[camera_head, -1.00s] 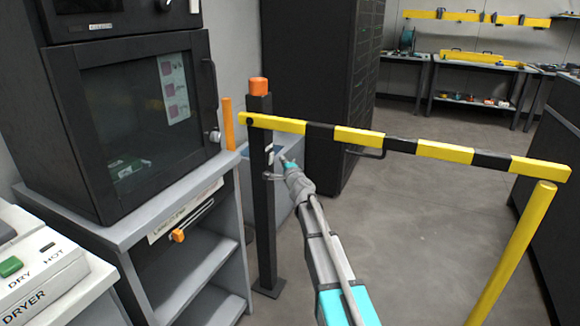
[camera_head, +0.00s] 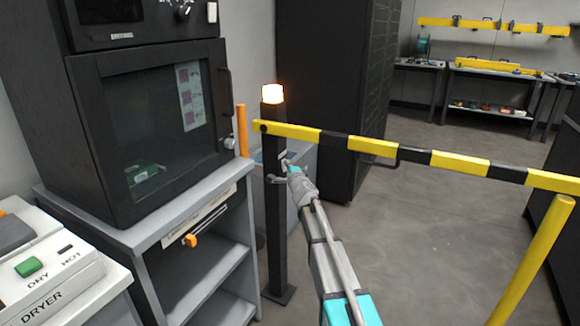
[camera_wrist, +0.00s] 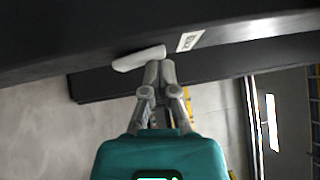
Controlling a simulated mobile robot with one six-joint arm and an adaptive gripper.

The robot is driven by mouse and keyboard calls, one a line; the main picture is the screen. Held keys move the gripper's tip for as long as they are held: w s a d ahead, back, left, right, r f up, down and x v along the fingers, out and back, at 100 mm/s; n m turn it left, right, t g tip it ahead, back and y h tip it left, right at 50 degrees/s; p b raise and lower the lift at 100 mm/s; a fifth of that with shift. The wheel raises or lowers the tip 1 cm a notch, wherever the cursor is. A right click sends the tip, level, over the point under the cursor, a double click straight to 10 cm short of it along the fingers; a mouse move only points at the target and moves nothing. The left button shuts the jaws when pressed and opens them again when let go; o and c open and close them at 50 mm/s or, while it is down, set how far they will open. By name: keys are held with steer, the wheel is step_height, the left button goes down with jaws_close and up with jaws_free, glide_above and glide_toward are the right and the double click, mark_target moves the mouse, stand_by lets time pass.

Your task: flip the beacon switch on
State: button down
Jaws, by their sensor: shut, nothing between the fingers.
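The beacon (camera_head: 272,94) on top of the dark post (camera_head: 273,225) glows bright orange-white. A light grey lever (camera_head: 276,179) sticks out from the post below a small label; I take it for the beacon switch. In the wrist view the pale lever (camera_wrist: 138,58) lies just beyond my fingertips, beside the white label (camera_wrist: 190,40). My gripper (camera_head: 288,165) is shut and empty, right by the post. In the wrist view my gripper (camera_wrist: 159,66) has its fingertips together, close to the lever; I cannot tell if they touch it.
A yellow-black barrier bar (camera_head: 372,146) runs right from the post to a yellow support (camera_head: 530,262). A black oven (camera_head: 150,120) on a grey stand (camera_head: 120,232) is at left. A dark cabinet (camera_head: 322,90) stands behind. Open floor lies beyond the bar.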

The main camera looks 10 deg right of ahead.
steer(key=s+d, duration=0.2)
steer(key=s, duration=0.4)
steer(key=s+d+r+p, duration=0.1)
steer(key=s+d, duration=0.1)
steer(key=s, duration=0.4)
steer(key=shift+d+r+p, duration=0.25)
steer(key=shift+d+p, duration=0.05)
steer(key=shift+d, duration=0.05)
steer(key=shift+s+a, duration=0.1)
steer(key=shift+s, duration=0.05)
